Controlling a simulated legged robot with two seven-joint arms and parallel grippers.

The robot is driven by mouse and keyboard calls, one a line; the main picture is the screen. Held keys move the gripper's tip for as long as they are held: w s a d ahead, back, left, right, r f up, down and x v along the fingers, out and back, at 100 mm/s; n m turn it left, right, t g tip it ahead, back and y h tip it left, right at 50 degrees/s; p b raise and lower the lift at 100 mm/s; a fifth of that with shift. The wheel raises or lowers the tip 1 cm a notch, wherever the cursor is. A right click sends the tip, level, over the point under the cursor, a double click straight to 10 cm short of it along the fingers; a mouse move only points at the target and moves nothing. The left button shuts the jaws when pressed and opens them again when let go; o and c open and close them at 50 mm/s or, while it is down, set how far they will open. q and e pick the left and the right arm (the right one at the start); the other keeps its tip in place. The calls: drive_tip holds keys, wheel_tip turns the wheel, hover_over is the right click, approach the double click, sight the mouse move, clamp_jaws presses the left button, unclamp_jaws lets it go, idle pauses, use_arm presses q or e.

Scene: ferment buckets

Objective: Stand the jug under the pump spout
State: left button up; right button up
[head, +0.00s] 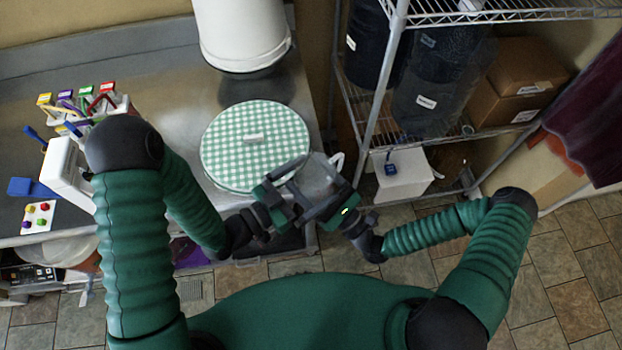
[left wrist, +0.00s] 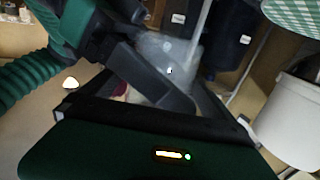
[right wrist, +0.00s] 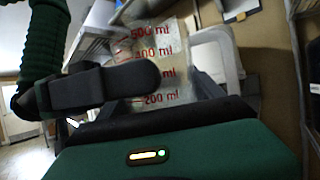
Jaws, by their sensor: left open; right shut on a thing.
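The clear measuring jug with red millilitre marks (right wrist: 152,55) fills the middle of the right wrist view, its pale handle (right wrist: 224,55) at right. My right gripper (head: 324,192) is shut on the jug, in front of the counter edge. In the head view the jug (head: 318,174) is faint and partly covered by both grippers. My left gripper (head: 298,190) is open, close beside the jug; a dark finger crosses the jug's front in the right wrist view. Whether the left fingers touch it I cannot tell. I cannot make out the pump spout.
A round lid with green checked cloth (head: 255,146) lies on the steel counter (head: 175,85). A white bucket (head: 240,30) stands behind it. A rack with a white box (head: 400,178), dark containers and cartons stands at right. Coloured clips and a white box (head: 66,178) crowd the left.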

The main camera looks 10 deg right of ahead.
use_arm(q)
drive_tip(key=shift+a, duration=0.15)
drive_tip(key=c, duration=0.4)
use_arm(e)
drive_tip(key=shift+a, duration=0.15)
use_arm(q)
drive_tip(key=c, duration=1)
drive_tip(key=shift+c, duration=0.2)
use_arm(e)
drive_tip(key=o, duration=1.4)
